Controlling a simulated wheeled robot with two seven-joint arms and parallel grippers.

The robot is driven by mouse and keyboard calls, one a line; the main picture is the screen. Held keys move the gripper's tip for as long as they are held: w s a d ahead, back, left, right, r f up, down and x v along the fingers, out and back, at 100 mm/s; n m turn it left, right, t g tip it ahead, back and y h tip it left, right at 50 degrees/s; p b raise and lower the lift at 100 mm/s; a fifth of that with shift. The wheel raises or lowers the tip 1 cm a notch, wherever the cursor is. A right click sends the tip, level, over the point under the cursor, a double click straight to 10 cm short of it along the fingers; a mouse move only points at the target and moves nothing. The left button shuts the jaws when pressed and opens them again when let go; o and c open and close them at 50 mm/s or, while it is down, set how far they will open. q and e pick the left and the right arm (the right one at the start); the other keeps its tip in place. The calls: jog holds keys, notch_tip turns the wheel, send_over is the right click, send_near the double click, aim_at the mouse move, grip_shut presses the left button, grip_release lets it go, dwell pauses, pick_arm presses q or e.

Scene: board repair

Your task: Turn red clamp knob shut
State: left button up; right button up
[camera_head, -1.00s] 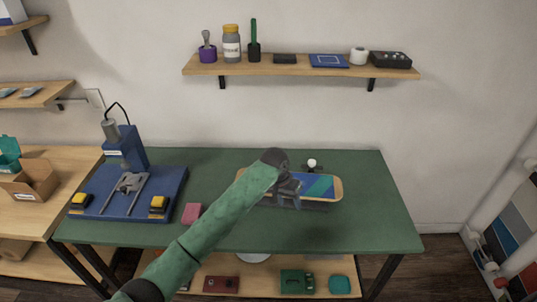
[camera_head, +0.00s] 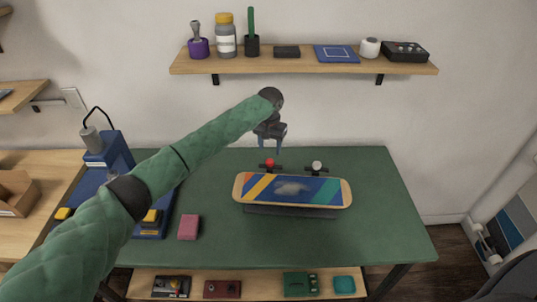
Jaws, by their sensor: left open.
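The red clamp knob (camera_head: 270,163) stands on a dark clamp behind the board, left of a similar clamp with a white knob (camera_head: 317,166). The skateboard deck (camera_head: 330,191), striped in yellow, orange and blue with a grey patch in its middle, lies on a dark stand in front of both knobs. My left gripper (camera_head: 272,145) points down just above the red knob. Its fingers are apart, and it looks empty. My right gripper is not in view.
A blue machine (camera_head: 108,165) stands at the left of the green table (camera_head: 380,225). A pink block (camera_head: 188,227) lies left of the deck. A wall shelf (camera_head: 300,65) with jars and small items hangs behind. The right part of the table is clear.

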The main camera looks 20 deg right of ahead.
aim_at(270, 160)
pick_arm(q)
jog(key=f, duration=0.1)
jog(key=f+p, duration=0.1)
jog(key=f, duration=0.3)
jog(key=shift+w+d, duration=0.1)
jog(key=shift+w, duration=0.15)
jog(key=shift+s+f+p, duration=0.2)
jog(key=shift+f+p, duration=0.15)
jog(key=shift+f, duration=0.2)
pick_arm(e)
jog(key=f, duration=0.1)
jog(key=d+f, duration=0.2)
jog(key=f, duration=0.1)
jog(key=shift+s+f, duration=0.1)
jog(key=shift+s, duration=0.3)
pick_arm(q)
jog(key=shift+w+f, duration=0.1)
jog(key=shift+c, duration=0.4)
jog(key=c, duration=0.9)
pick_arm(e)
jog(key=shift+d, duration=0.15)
